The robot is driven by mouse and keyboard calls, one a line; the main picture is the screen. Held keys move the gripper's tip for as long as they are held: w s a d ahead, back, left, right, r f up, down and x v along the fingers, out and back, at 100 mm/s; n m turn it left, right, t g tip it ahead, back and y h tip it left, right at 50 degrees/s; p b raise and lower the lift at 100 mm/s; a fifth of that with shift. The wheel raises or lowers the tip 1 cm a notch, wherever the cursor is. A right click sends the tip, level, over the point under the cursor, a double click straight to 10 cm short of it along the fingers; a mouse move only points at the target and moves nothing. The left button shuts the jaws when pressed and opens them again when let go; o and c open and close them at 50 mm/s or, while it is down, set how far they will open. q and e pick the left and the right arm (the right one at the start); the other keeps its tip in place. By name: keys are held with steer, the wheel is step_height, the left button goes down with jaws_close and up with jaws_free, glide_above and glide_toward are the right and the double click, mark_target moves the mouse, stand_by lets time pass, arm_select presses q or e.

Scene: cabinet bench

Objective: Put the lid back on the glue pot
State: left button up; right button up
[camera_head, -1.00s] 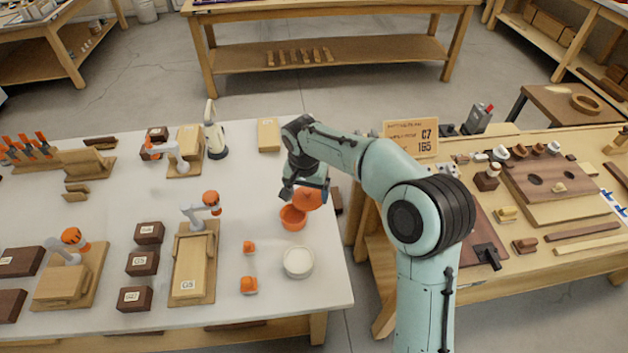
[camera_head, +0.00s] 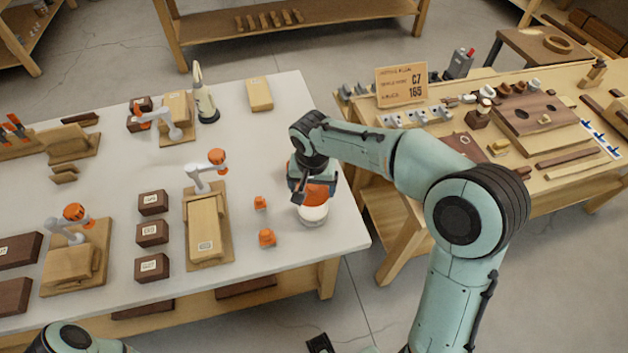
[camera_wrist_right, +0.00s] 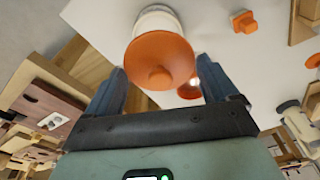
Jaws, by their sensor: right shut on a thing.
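The glue pot (camera_head: 314,215) is a round white pot near the right front edge of the white table. The orange lid (camera_head: 318,195) is held by my right gripper (camera_head: 314,186) and overlaps the pot's top in the head view. I cannot tell whether the lid touches the rim. In the right wrist view the lid (camera_wrist_right: 158,58) is a wide orange disc with a round knob, between the fingers of the right gripper (camera_wrist_right: 165,78). The white pot (camera_wrist_right: 156,14) shows behind it, its opening hidden. My left gripper is out of view.
Small orange pieces (camera_head: 267,238) lie left of the pot. An orange bowl (camera_wrist_right: 189,91) shows partly behind the lid in the wrist view. Dark blocks (camera_head: 152,234) and a wooden fixture (camera_head: 208,222) stand further left. A wooden bench (camera_head: 480,190) stands across a gap to the right.

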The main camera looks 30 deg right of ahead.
mark_target(313, 193)
steer(key=shift+d+f+b, duration=0.1)
steer(key=shift+f+b, duration=1.6)
steer(key=shift+f, duration=0.65)
steer(key=shift+f+b, duration=0.55)
steer(key=shift+f, duration=0.3)
steer(key=shift+f, duration=0.15)
steer(key=o, duration=0.8)
steer(key=shift+r+p, duration=2.55)
steer(key=shift+r, duration=1)
